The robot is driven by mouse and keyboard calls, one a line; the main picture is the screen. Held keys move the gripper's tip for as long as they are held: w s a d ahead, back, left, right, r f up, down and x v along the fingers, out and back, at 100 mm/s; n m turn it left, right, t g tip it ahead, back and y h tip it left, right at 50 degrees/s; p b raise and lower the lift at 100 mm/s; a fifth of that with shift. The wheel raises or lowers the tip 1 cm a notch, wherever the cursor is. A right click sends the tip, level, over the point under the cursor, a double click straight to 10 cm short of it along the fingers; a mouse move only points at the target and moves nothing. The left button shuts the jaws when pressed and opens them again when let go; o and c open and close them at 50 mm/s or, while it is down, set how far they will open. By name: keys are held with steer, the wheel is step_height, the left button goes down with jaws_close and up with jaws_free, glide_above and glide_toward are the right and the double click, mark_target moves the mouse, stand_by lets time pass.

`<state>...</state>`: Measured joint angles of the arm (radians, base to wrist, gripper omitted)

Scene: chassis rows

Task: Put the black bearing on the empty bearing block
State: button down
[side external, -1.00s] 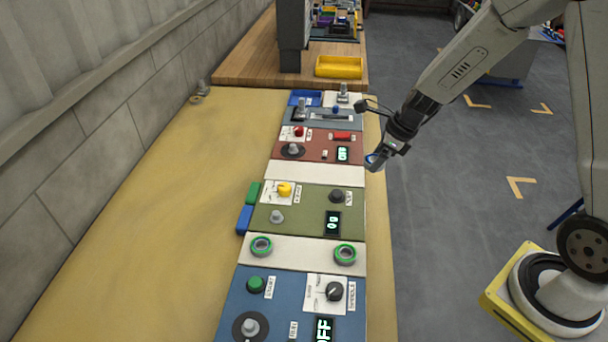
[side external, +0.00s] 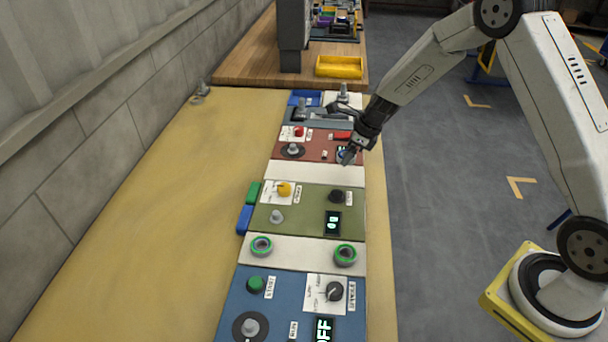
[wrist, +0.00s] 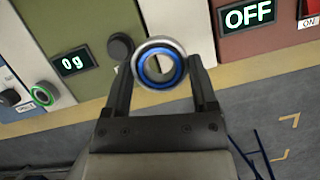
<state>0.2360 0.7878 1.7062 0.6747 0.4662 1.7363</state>
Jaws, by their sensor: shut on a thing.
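My gripper (side external: 350,154) is shut on a round bearing, a silver ring with a blue band (wrist: 139,66), which sits between the fingertips in the wrist view. In the side view my gripper hangs above the right part of the red panel, near its display, and the bearing is mostly hidden. No clearly black bearing shows. Two green-banded rings sit on a cream strip (side external: 303,252), a left one (side external: 261,237) and a right one (side external: 345,244). I cannot tell which thing is the empty bearing block. Another cream strip (side external: 315,174), below the red panel, looks bare.
An olive panel (side external: 300,202) carries a yellow knob (side external: 285,189), a black knob (side external: 337,196) and a display. A blue panel (side external: 270,305) has knobs too. Grey posts stand at the back, one upright (side external: 343,90). The tan table left of the row is mostly clear.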

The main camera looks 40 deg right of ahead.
mark_target(334, 174)
steer(key=shift+w+d+f, duration=0.1)
steer(key=shift+w+f, duration=0.75)
steer(key=shift+f, duration=0.15)
steer(key=shift+w+d+f, duration=0.1)
steer(key=shift+w+f, duration=0.7)
steer(key=shift+f, duration=0.2)
steer(key=shift+w+f, duration=0.15)
steer(key=shift+f, duration=0.05)
steer(key=shift+w+f, duration=0.15)
steer(key=shift+f, duration=1.45)
steer(key=shift+f, duration=0.2)
jaws_free()
steer(key=shift+r, duration=0.2)
